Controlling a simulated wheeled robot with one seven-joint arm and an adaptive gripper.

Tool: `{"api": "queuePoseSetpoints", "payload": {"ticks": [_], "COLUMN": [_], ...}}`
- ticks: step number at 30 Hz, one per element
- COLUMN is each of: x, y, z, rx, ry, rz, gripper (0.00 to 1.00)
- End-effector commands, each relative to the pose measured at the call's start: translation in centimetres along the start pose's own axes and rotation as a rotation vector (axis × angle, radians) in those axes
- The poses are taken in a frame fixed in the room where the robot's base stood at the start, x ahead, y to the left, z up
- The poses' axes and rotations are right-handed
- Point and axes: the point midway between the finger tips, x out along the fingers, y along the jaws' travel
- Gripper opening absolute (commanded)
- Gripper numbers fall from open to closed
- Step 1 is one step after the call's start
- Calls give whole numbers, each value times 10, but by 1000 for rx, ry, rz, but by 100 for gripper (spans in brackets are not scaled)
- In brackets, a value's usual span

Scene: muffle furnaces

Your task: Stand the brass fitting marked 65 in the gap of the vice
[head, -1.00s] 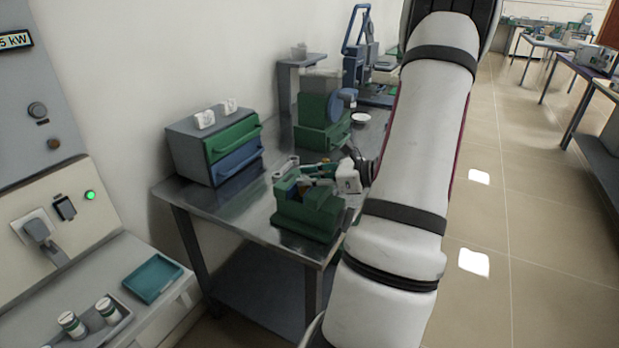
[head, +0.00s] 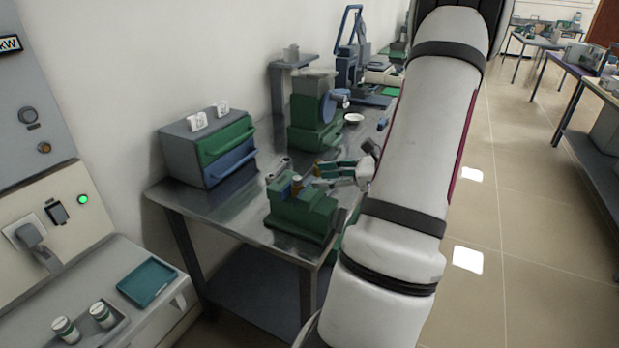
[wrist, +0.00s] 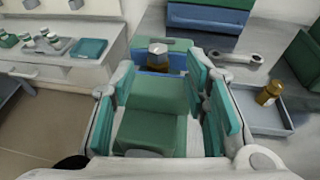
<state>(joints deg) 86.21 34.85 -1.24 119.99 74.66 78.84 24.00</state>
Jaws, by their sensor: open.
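The green vice (head: 300,215) stands at the front of the steel bench, and its green body (wrist: 152,120) fills the middle of the wrist view. A brass fitting (wrist: 158,62) with a silver top stands upright in the gap beside the vice's blue jaw (wrist: 178,60); it also shows in the head view (head: 297,184). I cannot read its marking. My gripper (wrist: 160,72) is open, its teal-padded fingers apart on either side of the view, with no visible contact on the fitting. In the head view, my gripper (head: 322,174) is just right of the vice.
A wrench (wrist: 235,58) lies behind. A drawer cabinet (head: 208,145) and a green machine (head: 314,112) stand farther back on the bench.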

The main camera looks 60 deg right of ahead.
Motion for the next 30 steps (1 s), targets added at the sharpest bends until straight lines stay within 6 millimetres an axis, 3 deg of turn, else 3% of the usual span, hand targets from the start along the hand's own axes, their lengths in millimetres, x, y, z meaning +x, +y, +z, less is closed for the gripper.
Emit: {"api": "queuePoseSetpoints", "payload": {"ticks": [3, 10, 16, 20, 23, 27, 30], "x": [-24, -51, -56, -42, -14, 28, 46], "y": [-1, 0, 0, 12, 41, 112, 168], "z": [0, 1, 1, 14, 40, 82, 104], "rx": [-2, -2, -2, -49, -156, -401, -598], "ry": [0, -1, -1, 18, 62, 148, 201], "rz": [-2, 2, 3, 56, 176, 424, 603], "gripper": [42, 42, 42, 42, 42, 42, 42]}}
